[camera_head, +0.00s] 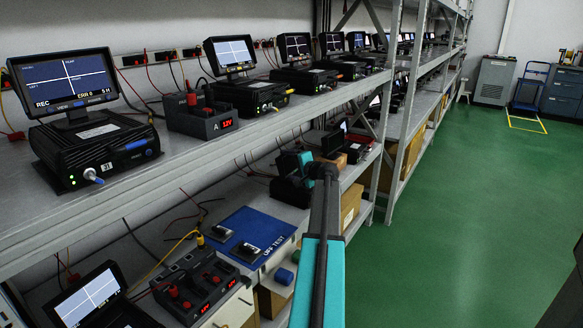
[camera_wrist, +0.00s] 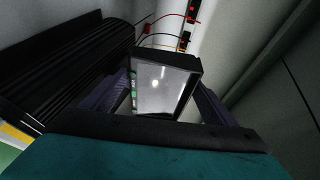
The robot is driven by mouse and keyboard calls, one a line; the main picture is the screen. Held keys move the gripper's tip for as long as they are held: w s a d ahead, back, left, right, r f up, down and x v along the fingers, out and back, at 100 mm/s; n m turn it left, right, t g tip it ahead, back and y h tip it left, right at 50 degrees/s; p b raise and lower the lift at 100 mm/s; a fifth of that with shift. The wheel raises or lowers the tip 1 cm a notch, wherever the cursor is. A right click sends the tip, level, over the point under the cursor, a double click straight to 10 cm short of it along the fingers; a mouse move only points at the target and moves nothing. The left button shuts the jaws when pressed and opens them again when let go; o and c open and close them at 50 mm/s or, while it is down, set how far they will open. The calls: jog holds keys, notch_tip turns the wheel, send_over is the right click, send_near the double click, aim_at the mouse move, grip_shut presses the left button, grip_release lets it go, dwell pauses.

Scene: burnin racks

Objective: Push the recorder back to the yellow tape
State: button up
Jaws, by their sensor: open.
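In the wrist view a black finned recorder body (camera_wrist: 75,65) fills the upper left, close beside my gripper (camera_wrist: 163,85). My gripper is open, with one dark finger on each side of a small framed screen (camera_wrist: 163,88). Whether a finger touches the screen or the recorder I cannot tell. A yellow strip (camera_wrist: 20,136) shows at the lower left, partly covered; I cannot tell whether it is the tape. In the head view my teal wrist (camera_head: 292,162) reaches over the lower shelf, by a dark unit (camera_head: 290,191). The fingertips are hidden there.
The upper shelf (camera_head: 195,150) carries several recorders with screens above my arm. A rack post (camera_head: 404,135) stands right of my wrist. A blue test mat (camera_head: 243,232) and a red-knobbed supply unit (camera_head: 195,285) lie on the lower shelf. The green aisle floor (camera_head: 455,220) is clear.

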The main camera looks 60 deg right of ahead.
aim_at(293, 162)
jog(key=c, duration=1.7)
jog(key=shift+d, duration=0.15)
jog(key=shift+d, duration=1.5)
jog(key=shift+s+d+r+b, duration=0.1)
jog(key=shift+s+d+b, duration=0.15)
jog(key=shift+d, duration=0.7)
jog(key=shift+s+d+b, duration=0.2)
jog(key=shift+d, duration=0.75)
jog(key=o, duration=2.1)
jog(key=shift+w, duration=0.1)
jog(key=shift+o, duration=0.2)
jog(key=shift+a, duration=0.15)
